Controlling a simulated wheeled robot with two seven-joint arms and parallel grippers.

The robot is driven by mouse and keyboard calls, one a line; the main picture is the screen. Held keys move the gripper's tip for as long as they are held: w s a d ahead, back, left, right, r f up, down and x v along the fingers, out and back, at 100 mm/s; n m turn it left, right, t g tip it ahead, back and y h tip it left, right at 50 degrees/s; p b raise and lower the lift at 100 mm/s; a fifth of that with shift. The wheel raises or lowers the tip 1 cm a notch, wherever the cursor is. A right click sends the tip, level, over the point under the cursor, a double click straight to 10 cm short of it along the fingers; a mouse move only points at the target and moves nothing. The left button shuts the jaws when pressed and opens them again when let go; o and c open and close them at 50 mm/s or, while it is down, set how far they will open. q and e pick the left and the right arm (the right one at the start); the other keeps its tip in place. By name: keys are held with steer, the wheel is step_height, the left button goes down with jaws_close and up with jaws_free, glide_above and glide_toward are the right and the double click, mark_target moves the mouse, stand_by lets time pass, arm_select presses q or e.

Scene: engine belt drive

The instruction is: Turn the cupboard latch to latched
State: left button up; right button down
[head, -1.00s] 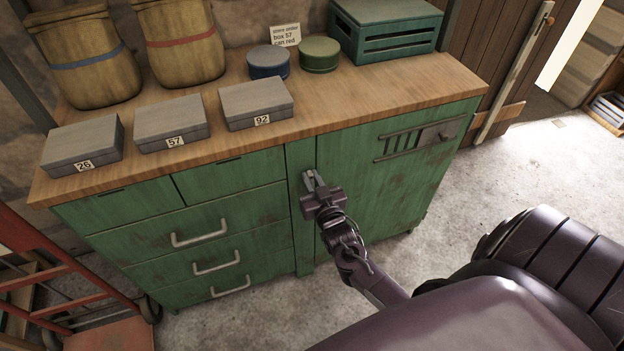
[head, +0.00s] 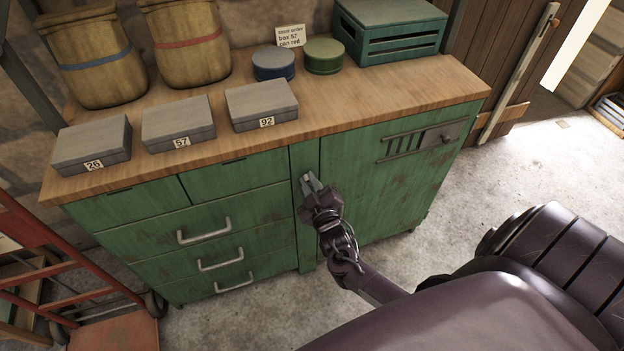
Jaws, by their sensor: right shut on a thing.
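The gripper's body is tilted. My left gripper is not in view.
Grey boxes (head: 180,124) numbered 26, 57 and 92 stand on the wooden worktop (head: 350,95). Behind are two sacks (head: 187,45), a blue can (head: 273,65), a green can (head: 323,57) and a teal crate (head: 390,30). A red hand truck (head: 70,285) stands at left.

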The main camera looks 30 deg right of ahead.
steer(key=n, duration=0.3)
steer(key=f+n+p, duration=0.1)
steer(key=n, duration=0.3)
steer(key=a+f+n, duration=0.1)
steer(key=n, duration=0.2)
steer(key=shift+w, duration=0.1)
steer(key=shift+f+n, duration=0.1)
steer(key=shift+n, duration=0.4)
steer(key=c, duration=1.4)
jaws_free()
steer(key=v, duration=0.7)
steer(key=shift+s+a, duration=0.1)
steer(key=shift+s, duration=0.3)
